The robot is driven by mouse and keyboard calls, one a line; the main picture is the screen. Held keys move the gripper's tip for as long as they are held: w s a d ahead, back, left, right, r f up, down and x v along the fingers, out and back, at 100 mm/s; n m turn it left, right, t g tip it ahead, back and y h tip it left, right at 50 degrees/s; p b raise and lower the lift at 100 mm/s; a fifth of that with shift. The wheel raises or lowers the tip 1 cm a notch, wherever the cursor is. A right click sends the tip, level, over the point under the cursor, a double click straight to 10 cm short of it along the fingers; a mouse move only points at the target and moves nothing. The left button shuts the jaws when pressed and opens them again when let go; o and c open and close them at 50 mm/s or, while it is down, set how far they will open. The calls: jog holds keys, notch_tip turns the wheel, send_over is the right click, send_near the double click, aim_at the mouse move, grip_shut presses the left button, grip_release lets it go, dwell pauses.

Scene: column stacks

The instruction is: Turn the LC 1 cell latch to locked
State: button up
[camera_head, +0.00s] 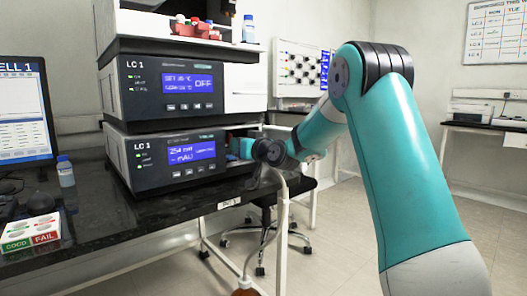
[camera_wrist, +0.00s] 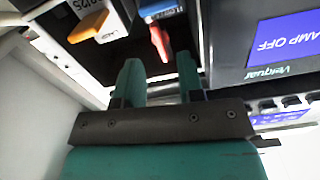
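The lower LC 1 unit (camera_head: 150,175), with a lit blue display, stands on the black bench. My gripper (camera_head: 240,148) is at its right-hand end, by the open recess, partly hidden by my wrist. In the wrist view my gripper (camera_wrist: 160,75) has its two teal fingers apart. A small red lever (camera_wrist: 160,42) shows at the gap between the fingertips, apparently inside the dark recess. It may be the latch; its label and whether it is locked cannot be read. I see no clear contact between fingers and lever.
A blue part (camera_wrist: 160,8) and an orange tab (camera_wrist: 88,27) sit close to the fingers. The unit's front panel (camera_wrist: 232,60) is just right of them. A second LC 1 unit (camera_head: 140,92) is stacked above. A chair (camera_head: 265,215) stands below the arm.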

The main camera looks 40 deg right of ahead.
jog(key=s+b, duration=0.1)
jog(key=s, duration=1.2)
jog(key=shift+s+d, duration=0.25)
jog(key=s+a+f+n+g+y, duration=0.2)
jog(key=s+a+g, duration=0.1)
jog(key=a, duration=0.5)
jog(key=s+a+f+n+g+y, duration=0.2)
jog(key=s+a+g+y, duration=0.1)
jog(key=a, duration=0.5)
jog(key=s+a+f+n+g+y, duration=0.2)
jog(key=a+g, duration=0.1)
jog(key=a, duration=0.5)
jog(key=s+a+f+n+g+h, duration=0.1)
jog(key=s+a+f+g, duration=0.15)
jog(key=s, duration=0.45)
jog(key=s+a+f+g+h, duration=0.1)
jog(key=s+f+g, duration=0.1)
jog(key=s+g, duration=0.35)
jog(key=s+a+f+n+g+h, duration=0.1)
jog(key=s+a+f+h, duration=0.1)
jog(key=s, duration=0.6)
notch_tip(320, 180, up, 34)
jog(key=p, duration=3.3)
jog(key=shift+w+a+r+y+p, duration=0.2)
jog(key=shift+y+p, duration=0.1)
jog(key=shift+p, duration=0.1)
